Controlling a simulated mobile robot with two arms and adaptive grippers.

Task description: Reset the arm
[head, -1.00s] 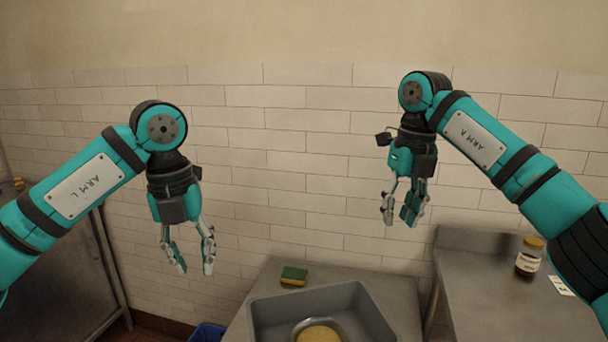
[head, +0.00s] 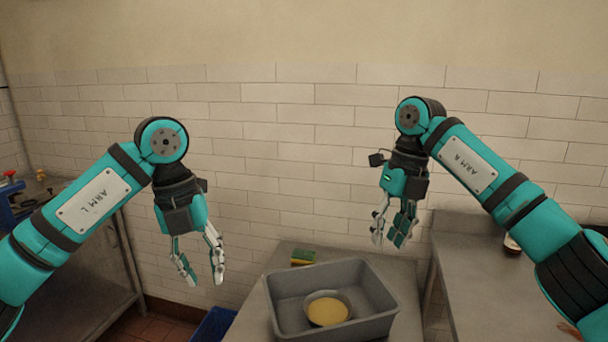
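My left arm comes in from the left with its gripper (head: 200,268) hanging downward, open and empty, in the air to the left of the grey bin. My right arm comes in from the right with its gripper (head: 389,232) hanging downward, open and empty, above and behind the bin's right side. Both arms are bent with their elbows raised in front of the tiled wall. Neither gripper touches anything.
A grey bin (head: 289,319) on a metal table holds a round metal bowl (head: 345,298) with yellow contents. A green and yellow sponge (head: 302,257) lies behind it. Metal counters stand left and right. A jar (head: 511,244) is partly hidden by my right arm. A blue container (head: 212,325) sits low.

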